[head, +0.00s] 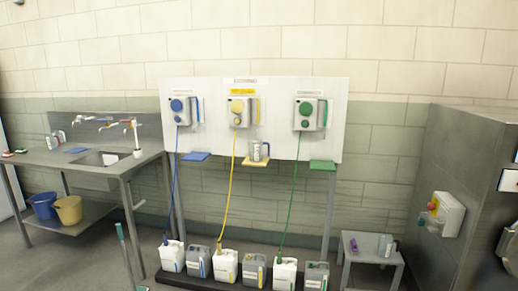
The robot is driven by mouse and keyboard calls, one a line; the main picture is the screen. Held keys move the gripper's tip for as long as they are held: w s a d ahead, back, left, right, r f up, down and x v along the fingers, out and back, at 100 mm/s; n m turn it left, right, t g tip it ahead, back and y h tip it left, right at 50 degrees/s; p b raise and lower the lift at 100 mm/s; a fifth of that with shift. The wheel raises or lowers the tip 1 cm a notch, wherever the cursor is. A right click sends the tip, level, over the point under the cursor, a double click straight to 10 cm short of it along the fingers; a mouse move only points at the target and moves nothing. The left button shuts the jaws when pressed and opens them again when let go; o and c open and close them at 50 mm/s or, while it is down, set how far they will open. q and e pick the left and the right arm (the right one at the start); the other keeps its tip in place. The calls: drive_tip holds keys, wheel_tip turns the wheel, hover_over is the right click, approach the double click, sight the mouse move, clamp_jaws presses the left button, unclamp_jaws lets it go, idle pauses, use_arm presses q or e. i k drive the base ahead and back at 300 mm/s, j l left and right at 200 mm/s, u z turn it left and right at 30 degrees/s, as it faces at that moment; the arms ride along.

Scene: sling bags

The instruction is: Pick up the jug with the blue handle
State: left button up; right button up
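A clear or white jug (257,151) stands upright on the small yellow shelf (256,162) below the middle dispenser. Its handle seems to be on its right side, but its colour is too small to make out. Another pale jug-like container (53,142) stands at the back left of the steel sink counter; its handle colour is also unclear. No clearly blue handle can be picked out. Neither of my grippers shows in the head view.
Blue, yellow and green dispensers hang on a white panel (270,85), with hoses running down to several canisters on a black floor rack (222,281). A steel sink table (85,160) stands left, a low grey table (362,247) right. A teal-handled tool (122,245) stands front left.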

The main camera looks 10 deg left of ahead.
sight(255, 147)
drive_tip(key=i+z, duration=0.1)
drive_tip(key=i, duration=1.25)
drive_tip(key=i+j, duration=0.1)
drive_tip(key=i, duration=1.2)
drive_tip(key=l+z, duration=0.05)
